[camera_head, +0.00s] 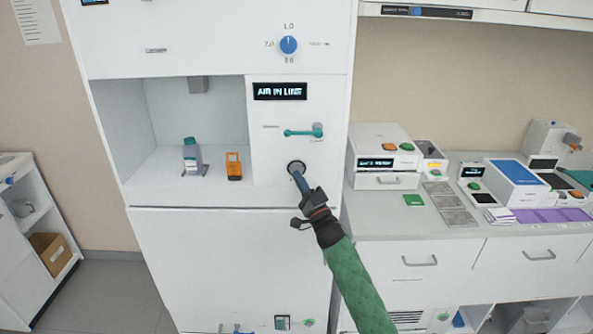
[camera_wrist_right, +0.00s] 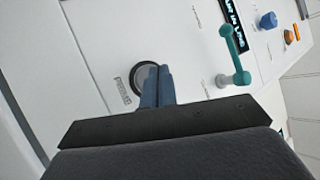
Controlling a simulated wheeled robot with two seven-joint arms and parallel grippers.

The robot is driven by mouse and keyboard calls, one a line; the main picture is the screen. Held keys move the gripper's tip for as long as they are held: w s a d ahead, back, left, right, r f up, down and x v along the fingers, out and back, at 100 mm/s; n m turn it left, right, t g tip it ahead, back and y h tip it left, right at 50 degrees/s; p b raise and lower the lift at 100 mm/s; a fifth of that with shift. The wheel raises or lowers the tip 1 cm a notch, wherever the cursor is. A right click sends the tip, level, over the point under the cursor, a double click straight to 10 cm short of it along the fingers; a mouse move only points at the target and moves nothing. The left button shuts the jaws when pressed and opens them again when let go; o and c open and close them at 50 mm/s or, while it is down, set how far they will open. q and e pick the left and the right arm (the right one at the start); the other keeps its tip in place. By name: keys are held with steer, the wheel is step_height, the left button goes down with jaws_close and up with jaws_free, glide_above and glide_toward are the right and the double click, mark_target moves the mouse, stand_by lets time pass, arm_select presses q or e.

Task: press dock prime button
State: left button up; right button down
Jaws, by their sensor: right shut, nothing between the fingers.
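The dock prime button is the round grey button with a dark ring (camera_wrist_right: 144,78) on the white front panel, below the teal lever; it also shows in the head view (camera_head: 296,165). My right gripper (camera_head: 300,180) is shut and empty. Its blue fingertips (camera_wrist_right: 158,80) are at the button and cover part of it. I cannot tell whether they touch or press it. The display (camera_head: 280,91) above reads "AIR IN LINE". My left gripper is not in view.
A teal lever (camera_head: 303,132) sticks out just above the button. A blue knob (camera_head: 288,44) is higher up. The open bay at left holds a teal-capped bottle (camera_head: 190,155) and an orange tag-like item (camera_head: 234,166). A counter with several devices (camera_head: 382,155) stands at right.

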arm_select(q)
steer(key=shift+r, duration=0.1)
arm_select(e)
steer(key=shift+s, duration=0.1)
arm_select(q)
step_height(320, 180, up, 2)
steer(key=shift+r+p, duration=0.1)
steer(key=shift+p, duration=1.1)
arm_select(e)
steer(key=s, duration=0.5)
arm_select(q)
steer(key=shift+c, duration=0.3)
arm_select(e)
steer(key=shift+w, duration=0.1)
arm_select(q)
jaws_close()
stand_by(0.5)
